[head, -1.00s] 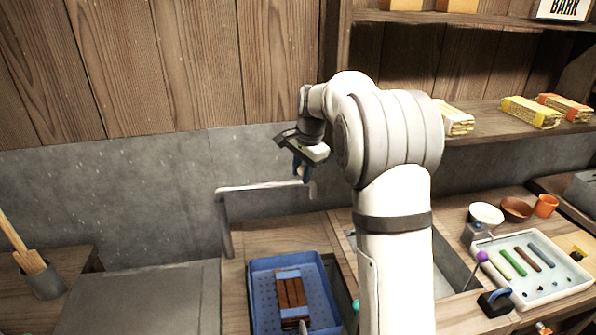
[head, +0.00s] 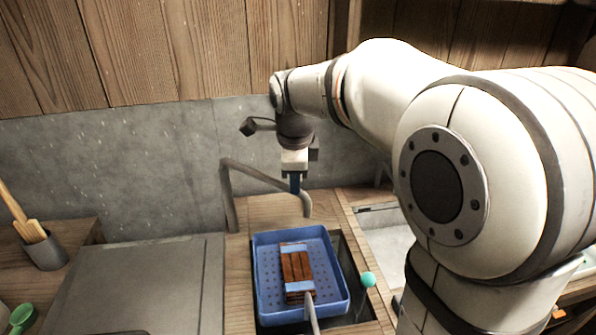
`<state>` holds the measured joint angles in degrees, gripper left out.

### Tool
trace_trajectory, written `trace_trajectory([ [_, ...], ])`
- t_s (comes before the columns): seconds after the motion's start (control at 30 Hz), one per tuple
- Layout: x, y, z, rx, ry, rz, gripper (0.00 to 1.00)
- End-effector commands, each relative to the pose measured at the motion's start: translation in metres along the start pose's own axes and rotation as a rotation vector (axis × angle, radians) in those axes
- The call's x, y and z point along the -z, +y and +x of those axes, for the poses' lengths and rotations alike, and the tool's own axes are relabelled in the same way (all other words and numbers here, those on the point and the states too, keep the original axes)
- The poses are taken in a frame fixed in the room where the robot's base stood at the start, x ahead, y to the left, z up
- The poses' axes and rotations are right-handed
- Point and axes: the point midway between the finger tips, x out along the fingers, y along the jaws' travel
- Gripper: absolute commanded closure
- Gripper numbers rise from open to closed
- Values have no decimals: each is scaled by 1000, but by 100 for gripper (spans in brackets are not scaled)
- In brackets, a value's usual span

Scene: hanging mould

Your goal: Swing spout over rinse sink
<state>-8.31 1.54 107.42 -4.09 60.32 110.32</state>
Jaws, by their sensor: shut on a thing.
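The grey spout (head: 262,178) rises from the counter at the back and bends over toward the right. Its tip (head: 306,206) hangs downward just behind the back right corner of the blue basket. My gripper (head: 295,186) points down and is shut on the spout's arm near its tip; the fingers partly cover the contact. The blue perforated basket (head: 262,285) sits over a dark sink opening and holds brown bars with blue bands. A pale sink basin (head: 388,245) lies right of it, partly hidden by my arm. Which basin is the rinse sink I cannot tell.
A grey flat lid or board (head: 140,285) covers the counter at left. A grey pot with wooden tools (head: 45,250) stands at the far left. A teal ball-topped knob (head: 367,280) stands right of the basket. The grey wall is close behind the spout.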

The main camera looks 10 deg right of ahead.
Motion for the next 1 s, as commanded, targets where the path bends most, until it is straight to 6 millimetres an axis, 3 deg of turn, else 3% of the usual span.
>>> trace_trajectory([
  [0.23,-9,18,2,-14,23,79,100],
  [0.77,-12,22,1,-17,28,102,100],
  [0.8,-12,22,2,-17,28,102,70],
  [1.0,-12,22,1,-13,26,102,54],
])
